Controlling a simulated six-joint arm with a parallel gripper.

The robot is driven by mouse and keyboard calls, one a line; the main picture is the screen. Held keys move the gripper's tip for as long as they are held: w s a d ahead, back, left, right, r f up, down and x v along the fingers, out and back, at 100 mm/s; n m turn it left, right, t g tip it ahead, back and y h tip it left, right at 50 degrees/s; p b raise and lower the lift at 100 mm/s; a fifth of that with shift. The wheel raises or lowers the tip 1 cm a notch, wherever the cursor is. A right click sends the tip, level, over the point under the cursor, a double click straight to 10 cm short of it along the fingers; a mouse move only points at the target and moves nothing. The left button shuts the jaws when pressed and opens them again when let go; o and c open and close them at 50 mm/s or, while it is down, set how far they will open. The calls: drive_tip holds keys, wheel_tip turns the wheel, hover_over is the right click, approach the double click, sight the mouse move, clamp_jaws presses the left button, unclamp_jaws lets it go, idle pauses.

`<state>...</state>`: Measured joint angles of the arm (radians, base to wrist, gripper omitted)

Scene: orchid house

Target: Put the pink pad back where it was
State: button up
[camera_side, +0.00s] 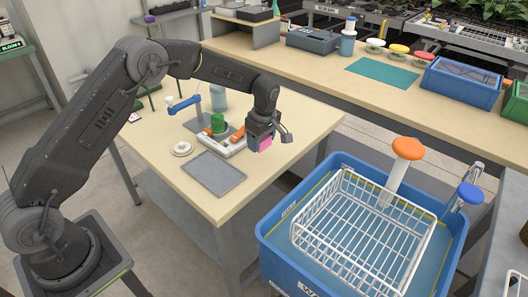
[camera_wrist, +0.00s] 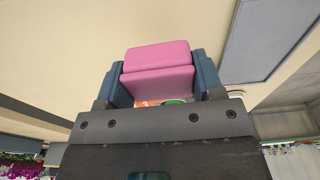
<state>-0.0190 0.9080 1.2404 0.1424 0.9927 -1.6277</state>
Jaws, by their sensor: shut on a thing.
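The pink pad (camera_wrist: 158,58) is a small rounded block, seen large between the two blue-grey jaws in the wrist view. My gripper (camera_wrist: 160,80) is shut on it. In the side view the pink pad (camera_side: 265,143) shows at the lower end of my gripper (camera_side: 261,141), near the right part of the wooden table. Whether the pad touches the tabletop I cannot tell. The pad's original place cannot be made out from these frames.
On the wooden table (camera_side: 290,160) are a grey flat tray (camera_side: 214,173), a white round piece (camera_side: 182,149), and a white-and-orange holder (camera_side: 236,148) with a green object (camera_side: 217,124). A blue tub (camera_side: 275,258) with a white wire basket (camera_side: 350,245) stands right of the table.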

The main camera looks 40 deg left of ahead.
sight(264, 159)
drive_tip(key=shift+w+d+f, duration=0.2)
drive_tip(key=shift+d+f, duration=0.15)
drive_tip(key=shift+d, duration=0.1)
drive_tip(key=shift+f, duration=1.95)
drive_tip(key=shift+f, duration=0.1)
drive_tip(key=o, duration=0.9)
drive_tip(key=shift+c, duration=0.2)
